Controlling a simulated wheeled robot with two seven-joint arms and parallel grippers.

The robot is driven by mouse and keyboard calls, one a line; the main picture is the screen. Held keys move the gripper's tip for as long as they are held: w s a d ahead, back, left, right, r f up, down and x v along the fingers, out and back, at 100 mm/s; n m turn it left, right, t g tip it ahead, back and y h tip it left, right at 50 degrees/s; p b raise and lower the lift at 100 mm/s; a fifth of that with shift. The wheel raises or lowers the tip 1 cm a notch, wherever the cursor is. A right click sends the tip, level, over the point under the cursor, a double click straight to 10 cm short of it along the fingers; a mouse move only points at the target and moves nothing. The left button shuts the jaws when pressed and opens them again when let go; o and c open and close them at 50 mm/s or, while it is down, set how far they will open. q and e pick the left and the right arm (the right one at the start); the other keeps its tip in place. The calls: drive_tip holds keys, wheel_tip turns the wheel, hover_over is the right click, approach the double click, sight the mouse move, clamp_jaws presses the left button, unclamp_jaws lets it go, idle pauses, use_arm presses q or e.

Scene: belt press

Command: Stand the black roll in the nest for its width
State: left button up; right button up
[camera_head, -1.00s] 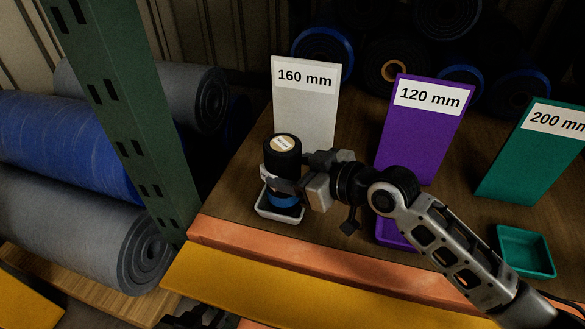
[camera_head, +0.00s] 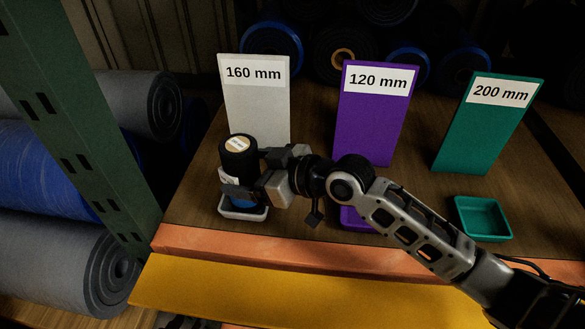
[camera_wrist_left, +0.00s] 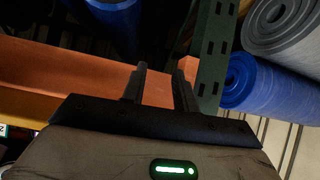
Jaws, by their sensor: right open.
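The black roll (camera_head: 238,160) stands upright in the white nest (camera_head: 243,214) in front of the white 160 mm board (camera_head: 256,105). It has a pale label on top, a white label on its side and a blue band low down. My right gripper (camera_head: 252,172) is open at the roll's right side, its fingers close to it; I cannot tell whether they touch. In the left wrist view my left gripper (camera_wrist_left: 161,72) is open and empty, with an orange shelf edge (camera_wrist_left: 75,75) beyond it.
The purple 120 mm board (camera_head: 372,125) has a purple nest (camera_head: 355,218), partly behind my right arm. The green 200 mm board (camera_head: 485,130) has an empty green nest (camera_head: 483,218).

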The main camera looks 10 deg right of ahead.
drive_tip(key=b+v, duration=0.1)
drive_tip(key=v, duration=1.5)
